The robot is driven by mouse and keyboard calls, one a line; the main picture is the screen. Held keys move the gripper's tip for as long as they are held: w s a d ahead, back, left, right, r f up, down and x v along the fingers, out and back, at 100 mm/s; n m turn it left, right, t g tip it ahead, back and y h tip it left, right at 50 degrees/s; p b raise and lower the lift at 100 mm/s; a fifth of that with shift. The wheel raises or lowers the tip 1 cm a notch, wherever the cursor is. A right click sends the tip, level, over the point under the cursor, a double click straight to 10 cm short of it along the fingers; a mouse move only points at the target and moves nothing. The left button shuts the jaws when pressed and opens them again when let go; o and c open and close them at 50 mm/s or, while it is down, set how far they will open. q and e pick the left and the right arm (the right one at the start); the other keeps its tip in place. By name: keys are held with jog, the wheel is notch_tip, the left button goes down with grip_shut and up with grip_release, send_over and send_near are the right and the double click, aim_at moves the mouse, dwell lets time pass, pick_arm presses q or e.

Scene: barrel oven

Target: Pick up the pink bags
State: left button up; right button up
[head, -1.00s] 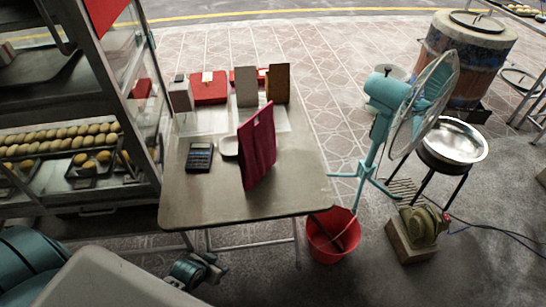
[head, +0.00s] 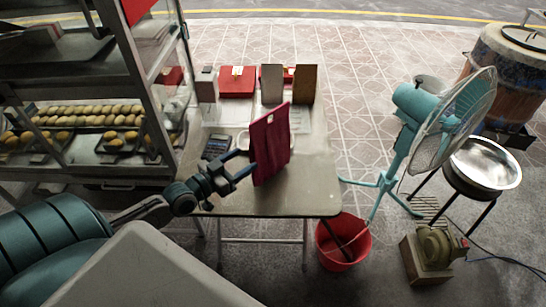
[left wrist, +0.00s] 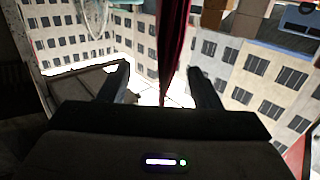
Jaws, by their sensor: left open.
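The pink bags (head: 270,145) stand upright as one flat, dark pink stack on the near part of the table in the head view. My left gripper (head: 243,163) is open and empty at the left side of the bags, with its fingers pointing at their near left edge. In the left wrist view the bags (left wrist: 173,45) show edge-on, beyond and between the two open fingers (left wrist: 160,88). I cannot tell whether a finger touches them. My right gripper is in neither view.
The table (head: 225,200) also holds a calculator (head: 217,146), a red box (head: 237,82) and upright brown boards (head: 305,83). A glass bun cabinet (head: 110,185) stands left, a teal fan (head: 410,100) right. A red bucket (head: 335,255) is below the table's right edge.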

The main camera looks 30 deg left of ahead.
aim_at(267, 141)
pick_arm(q)
jog(key=shift+t, duration=0.3)
jog(key=w, duration=0.1)
jog(key=w+b, duration=0.1)
jog(key=w, duration=0.1)
jog(key=w+b, duration=0.1)
jog(key=w, duration=0.1)
jog(key=shift+w+d+r, duration=0.15)
jog(key=shift+r, duration=0.25)
jog(key=shift+w+d+b, duration=0.1)
jog(key=shift+w+b, duration=0.25)
jog(key=shift+w+f, duration=0.1)
jog(key=shift+w, duration=0.15)
jog(key=x, duration=0.1)
jog(key=b+x, duration=0.1)
jog(key=x, duration=0.2)
jog(key=shift+d+f+b, duration=0.1)
jog(key=shift+f+b, duration=0.2)
jog(key=shift+w, duration=0.25)
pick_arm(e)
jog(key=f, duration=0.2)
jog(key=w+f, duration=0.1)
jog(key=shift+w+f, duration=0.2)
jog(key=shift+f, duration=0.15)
